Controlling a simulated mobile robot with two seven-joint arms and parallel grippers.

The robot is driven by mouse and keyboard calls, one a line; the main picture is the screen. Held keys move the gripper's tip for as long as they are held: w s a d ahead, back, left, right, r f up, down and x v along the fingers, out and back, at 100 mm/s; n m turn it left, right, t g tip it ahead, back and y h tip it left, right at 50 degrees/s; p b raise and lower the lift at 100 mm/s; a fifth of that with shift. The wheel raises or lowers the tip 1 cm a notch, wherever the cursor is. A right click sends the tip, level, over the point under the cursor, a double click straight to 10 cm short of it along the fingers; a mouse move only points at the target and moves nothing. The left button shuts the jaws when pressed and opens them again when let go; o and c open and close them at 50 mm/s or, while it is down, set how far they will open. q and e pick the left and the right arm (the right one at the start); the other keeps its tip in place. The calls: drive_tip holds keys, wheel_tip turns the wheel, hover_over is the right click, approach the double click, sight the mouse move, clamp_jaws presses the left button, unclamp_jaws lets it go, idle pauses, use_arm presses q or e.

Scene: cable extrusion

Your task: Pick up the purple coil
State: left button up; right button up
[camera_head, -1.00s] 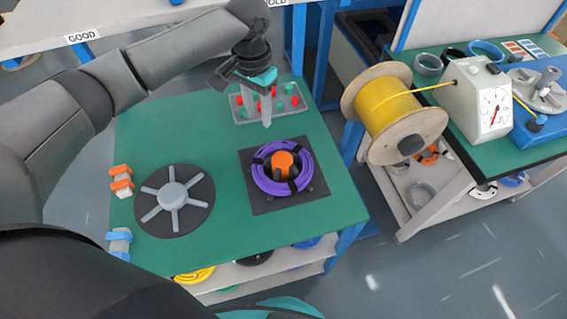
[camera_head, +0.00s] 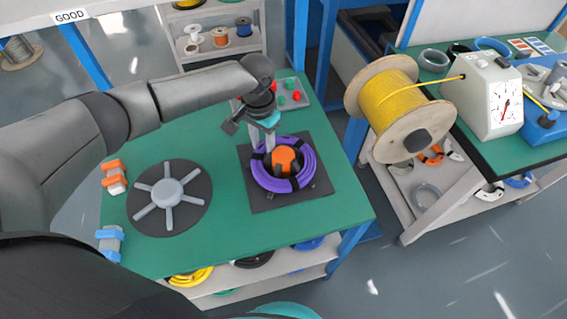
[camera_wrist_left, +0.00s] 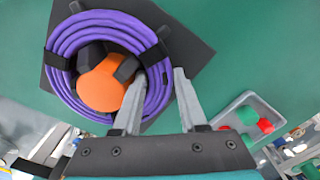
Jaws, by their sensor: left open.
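The purple coil (camera_head: 303,180), bound with black bands, lies around an orange-topped hub (camera_head: 285,158) on a dark square plate (camera_head: 262,201) on the green table. It also shows in the left wrist view (camera_wrist_left: 63,42). My left gripper (camera_head: 269,150) points down at the coil's far left edge. In the left wrist view its open fingers (camera_wrist_left: 157,86) lie either side of the coil's rim, one over the inside by the orange hub and one outside. Nothing is held. I cannot tell whether the fingers touch the coil. My right gripper is not in view.
A grey six-spoke disc (camera_head: 168,193) lies left of the plate. A clear tray (camera_head: 291,95) with red and green pieces sits behind my left gripper. Orange (camera_head: 114,177) and blue (camera_head: 109,242) clamps line the left edge. A yellow cable spool (camera_head: 392,106) stands right.

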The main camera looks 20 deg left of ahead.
use_arm(q)
clamp_jaws()
idle(0.3)
drive_tip(key=shift+r, duration=0.1)
idle(0.4)
